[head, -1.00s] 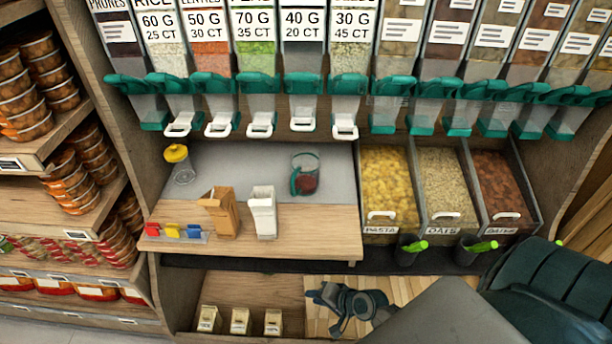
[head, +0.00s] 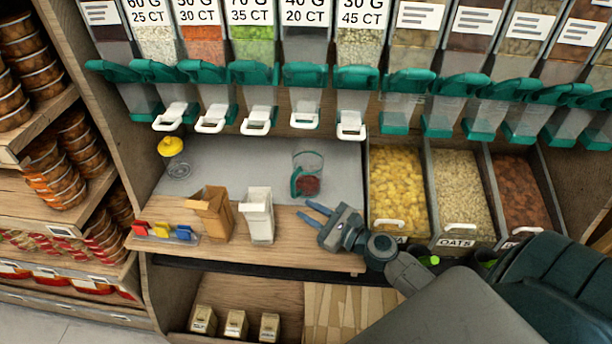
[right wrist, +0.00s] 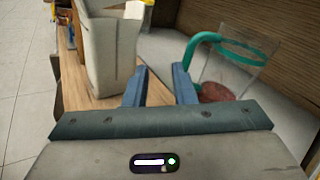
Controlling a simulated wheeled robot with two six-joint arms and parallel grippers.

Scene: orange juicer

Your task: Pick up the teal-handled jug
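The jug (head: 309,172) is a clear container with a teal handle and dark red contents. It stands upright on the grey part of the counter, its handle on the left side in the head view. In the right wrist view the jug (right wrist: 228,70) is at the right, its teal handle towards the gripper. My right gripper (head: 310,214) is open and empty, over the front of the wooden counter, in front of the jug and not touching it. Its two blue fingers (right wrist: 160,85) are spread in the wrist view. My left gripper is not in view.
A white carton (head: 260,217) and a brown paper bag (head: 214,214) stand left of my right gripper. A yellow-lidded jar (head: 172,147) is at the back left. Bins of pasta (head: 400,187) and oats (head: 460,190) are on the right. Dispensers with white handles hang above the counter.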

